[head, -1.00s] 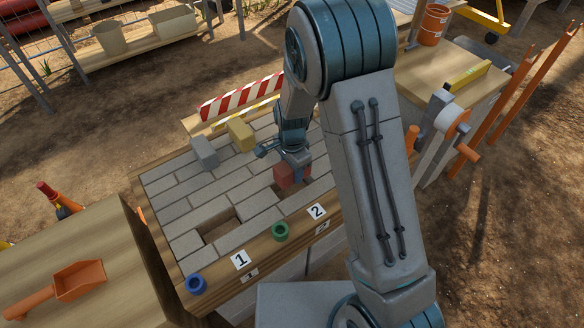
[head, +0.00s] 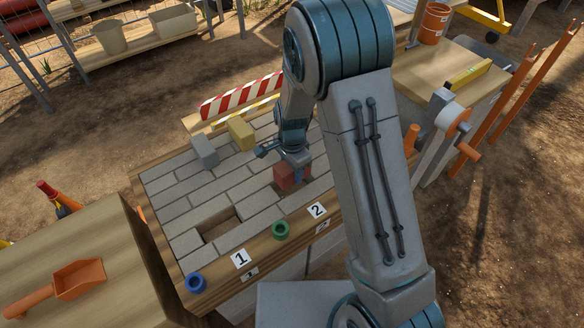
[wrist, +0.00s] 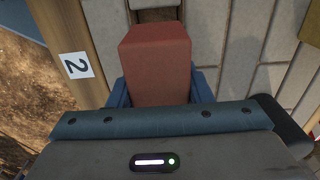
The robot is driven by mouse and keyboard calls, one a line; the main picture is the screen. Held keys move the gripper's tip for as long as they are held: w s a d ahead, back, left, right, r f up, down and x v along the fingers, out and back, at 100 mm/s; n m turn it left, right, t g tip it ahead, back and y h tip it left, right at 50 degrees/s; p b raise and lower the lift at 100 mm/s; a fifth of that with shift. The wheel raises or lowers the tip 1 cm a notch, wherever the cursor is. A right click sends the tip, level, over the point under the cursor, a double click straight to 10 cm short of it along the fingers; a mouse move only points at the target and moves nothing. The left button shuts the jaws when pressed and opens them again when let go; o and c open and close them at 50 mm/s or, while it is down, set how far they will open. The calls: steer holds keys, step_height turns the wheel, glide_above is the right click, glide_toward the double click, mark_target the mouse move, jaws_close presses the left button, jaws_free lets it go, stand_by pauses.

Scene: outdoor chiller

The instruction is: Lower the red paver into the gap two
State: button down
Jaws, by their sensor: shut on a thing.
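The red paver (head: 284,177) is held in my gripper (head: 294,174) over the right end of the grey paved surface (head: 200,196), behind the "2" label (head: 316,210). In the wrist view, the red paver (wrist: 155,62) sits between the blue fingers of my gripper (wrist: 160,90), which is shut on it. Part of gap two (head: 276,188) shows as a dark opening beside the paver. It also shows as a dark strip (wrist: 155,15) beyond the paver in the wrist view. The paver hides the rest, so I cannot tell how far its lower end is into the gap.
Gap one (head: 220,226) is an open hole behind the "1" label (head: 241,258). A grey paver (head: 204,151) and a yellow paver (head: 241,134) stand on the far side. A blue ring (head: 196,283) and green ring (head: 280,230) sit on the wooden front edge.

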steer(key=shift+f+b, duration=1.1)
steer(key=shift+f, duration=0.55)
steer(key=shift+r, duration=0.2)
steer(key=c, duration=0.6)
jaws_free()
steer(key=shift+c, duration=0.2)
steer(key=shift+c, duration=0.4)
step_height(320, 180, up, 8)
steer(key=p, duration=0.6)
steer(key=shift+f, duration=0.1)
steer(key=shift+p, duration=0.3)
